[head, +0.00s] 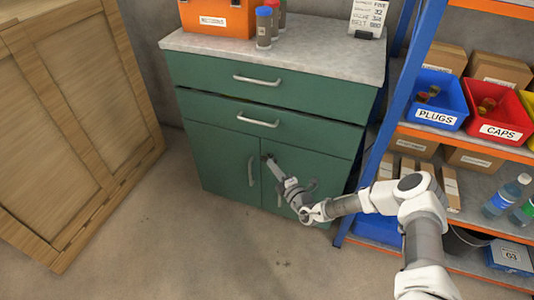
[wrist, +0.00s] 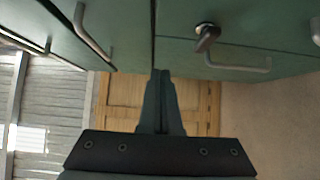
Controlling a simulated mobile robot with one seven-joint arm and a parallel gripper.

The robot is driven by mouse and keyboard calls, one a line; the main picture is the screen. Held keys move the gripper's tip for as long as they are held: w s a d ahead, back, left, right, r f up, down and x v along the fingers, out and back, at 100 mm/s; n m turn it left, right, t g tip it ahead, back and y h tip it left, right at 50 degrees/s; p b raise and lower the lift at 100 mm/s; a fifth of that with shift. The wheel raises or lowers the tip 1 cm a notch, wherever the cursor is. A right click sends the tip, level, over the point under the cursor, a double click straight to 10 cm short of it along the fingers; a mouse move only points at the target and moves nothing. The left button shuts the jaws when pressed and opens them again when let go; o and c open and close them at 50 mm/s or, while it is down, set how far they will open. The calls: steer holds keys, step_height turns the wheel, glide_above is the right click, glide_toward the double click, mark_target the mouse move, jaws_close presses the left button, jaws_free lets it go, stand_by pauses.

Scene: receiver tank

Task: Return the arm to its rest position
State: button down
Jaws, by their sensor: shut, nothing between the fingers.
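My gripper (head: 269,159) is in front of the green cabinet (head: 222,158), near the top of the seam between its two lower doors. My arm reaches out to it from the lower right, extended and low. In the wrist view my gripper (wrist: 160,75) has its two dark fingers together, with nothing between them. The fingertips point at the green cabinet front; I cannot tell whether they touch it. A small dark knob or key (wrist: 207,36) sticks out of the cabinet front beside them.
A blue-and-orange shelf rack (head: 375,150) stands close to my arm on the right, with a blue bin (head: 437,101) and a red bin (head: 498,113). A large wooden crate (head: 75,110) stands at left. Open floor (head: 190,235) lies between.

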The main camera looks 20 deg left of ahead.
steer(key=s+d+r+n+g, duration=0.1)
steer(key=s+r+n+g, duration=0.3)
steer(key=r+n, duration=0.4)
steer(key=s+d+r+n+g+y, duration=0.1)
steer(key=s+r+n+g, duration=0.4)
steer(key=r+n, duration=0.3)
steer(key=s+d+r+n+g, duration=0.1)
steer(key=s+r+n+g, duration=0.3)
steer(key=r+n, duration=0.4)
steer(key=s+d+r+n+t+h, duration=0.3)
steer(key=s+d+r+n+h, duration=0.55)
steer(key=d, duration=0.55)
steer(key=s+d+r+n+t+h, duration=0.3)
steer(key=s+d+r+n+h, duration=0.3)
steer(key=s+d+r+n, duration=0.5)
steer(key=s+d+r+n+p, duration=0.1)
steer(key=d+r+p, duration=0.2)
steer(key=r+p, duration=1.3)
steer(key=p, duration=0.2)
steer(key=shift+s+p, duration=0.25)
steer(key=shift+p, duration=0.15)
